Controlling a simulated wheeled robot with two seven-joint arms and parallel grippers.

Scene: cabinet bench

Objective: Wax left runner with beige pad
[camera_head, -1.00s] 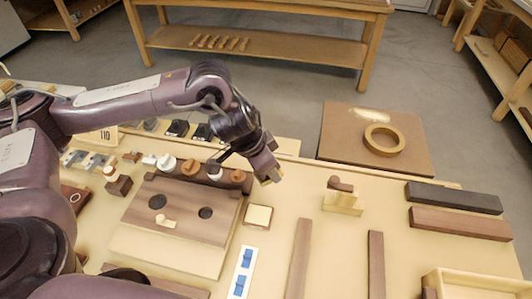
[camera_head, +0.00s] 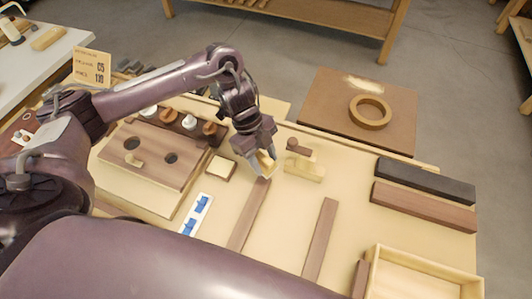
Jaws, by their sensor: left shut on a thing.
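My left gripper (camera_head: 262,160) is shut on a small beige pad (camera_head: 267,163). The pad is partly hidden between the fingers. It is at the far end of the left runner (camera_head: 248,215), a long brown strip lying on the bench. I cannot tell whether the pad touches the runner. A second, similar brown strip, the right runner (camera_head: 320,240), lies to the right with bare bench between them. My right gripper is not in view.
A wooden block with a brown knob (camera_head: 304,167) stands just right of the gripper. A cream-topped square (camera_head: 221,168) and a white strip with blue pieces (camera_head: 197,214) lie left. Dark and brown bars (camera_head: 424,206) and an open wooden tray (camera_head: 372,262) are at right.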

